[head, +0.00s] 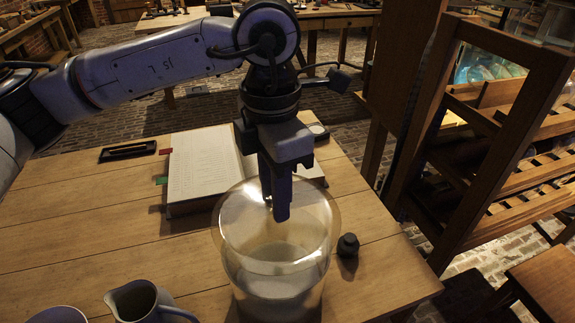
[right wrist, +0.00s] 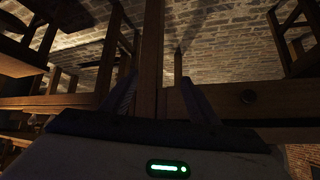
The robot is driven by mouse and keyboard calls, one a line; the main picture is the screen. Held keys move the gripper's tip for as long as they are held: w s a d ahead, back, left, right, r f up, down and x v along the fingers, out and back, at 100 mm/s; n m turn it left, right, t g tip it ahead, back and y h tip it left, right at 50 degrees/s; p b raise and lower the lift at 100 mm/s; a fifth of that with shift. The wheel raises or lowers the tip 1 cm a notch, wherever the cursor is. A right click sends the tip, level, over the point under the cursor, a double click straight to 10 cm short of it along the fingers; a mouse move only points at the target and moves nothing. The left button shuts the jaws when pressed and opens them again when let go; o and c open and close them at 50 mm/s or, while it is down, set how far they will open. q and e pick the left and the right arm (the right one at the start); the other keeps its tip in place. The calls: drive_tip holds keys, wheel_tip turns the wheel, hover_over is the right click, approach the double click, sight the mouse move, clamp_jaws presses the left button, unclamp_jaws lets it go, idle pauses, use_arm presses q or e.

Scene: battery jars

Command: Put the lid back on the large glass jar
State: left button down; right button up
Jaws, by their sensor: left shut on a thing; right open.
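The large glass jar (head: 275,288) stands near the table's front edge, clear-walled, with a pale level inside its lower part. My left gripper (head: 275,205) points down over the jar's mouth, its fingers shut. A small bright bit shows at the fingertips, apparently the knob of the clear round lid (head: 316,212). The lid's glass blends with the jar's rim, so I cannot tell whether it touches the jar. My right gripper (right wrist: 163,95) is open and empty in the right wrist view, with wooden framing and brick floor beyond.
An open book (head: 196,170) lies behind the jar and a dark tray (head: 128,151) at the back left. A small black weight (head: 348,245) stands close right of the jar. A jug (head: 142,301) stands front left. A wooden rack (head: 485,130) rises at the right.

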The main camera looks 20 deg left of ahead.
use_arm(q)
drive_tip(key=shift+s+f, duration=0.15)
drive_tip(key=shift+s+f+b, duration=0.2)
drive_tip(key=shift+f+b, duration=0.25)
drive_tip(key=shift+f, duration=0.1)
wheel_tip(320, 180, down, 4)
drive_tip(key=shift+r+b, duration=0.25)
drive_tip(key=shift+b, duration=0.8)
drive_tip(key=shift+w+f+b, duration=0.15)
drive_tip(key=shift+f+b, duration=0.45)
drive_tip(key=shift+f, duration=0.05)
use_arm(e)
drive_tip(key=f, duration=0.1)
drive_tip(key=a, duration=0.1)
drive_tip(key=f, duration=0.1)
drive_tip(key=shift+s+a+f, duration=0.15)
drive_tip(key=shift+s+f, duration=0.1)
drive_tip(key=shift+f, duration=0.05)
drive_tip(key=shift+f, duration=0.2)
drive_tip(key=shift+s+f, duration=0.15)
drive_tip(key=shift+f, duration=0.2)
